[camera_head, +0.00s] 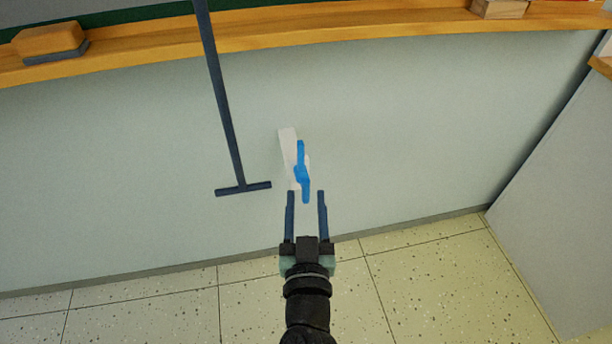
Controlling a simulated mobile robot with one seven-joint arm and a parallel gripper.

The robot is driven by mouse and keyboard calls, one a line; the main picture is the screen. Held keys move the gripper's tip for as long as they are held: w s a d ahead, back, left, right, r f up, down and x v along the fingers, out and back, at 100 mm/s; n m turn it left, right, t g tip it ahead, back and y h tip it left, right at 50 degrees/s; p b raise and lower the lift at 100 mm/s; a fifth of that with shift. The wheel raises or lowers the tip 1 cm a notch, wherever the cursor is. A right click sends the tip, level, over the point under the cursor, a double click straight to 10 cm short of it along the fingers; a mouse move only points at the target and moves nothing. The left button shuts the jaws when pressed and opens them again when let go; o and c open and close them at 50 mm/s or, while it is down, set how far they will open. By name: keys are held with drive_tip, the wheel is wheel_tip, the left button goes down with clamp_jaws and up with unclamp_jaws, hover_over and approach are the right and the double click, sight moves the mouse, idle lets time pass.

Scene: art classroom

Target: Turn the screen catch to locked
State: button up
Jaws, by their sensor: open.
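The screen catch is a blue lever (302,172) in front of a pale plate (289,150) on the grey wall. The lever stands roughly upright, close to in line with the plate. My gripper (307,200) is open, with two dark blue fingers pointing up toward the wall. Its fingertips are on either side of the lever's lower end in the picture. Whether they touch the lever or are still short of it in depth, I cannot tell. No locked or unlocked mark is readable.
A dark bar with a crosspiece foot (228,130) hangs left of the catch. A wooden ledge (350,28) runs above, carrying an eraser (50,42) and a small box (499,8). A grey panel (570,200) stands at right. The wall around the catch is clear.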

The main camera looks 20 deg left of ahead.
sight(306, 187)
drive_tip(key=shift+p+x, duration=0.4)
drive_tip(key=shift+x, duration=2.05)
clamp_jaws()
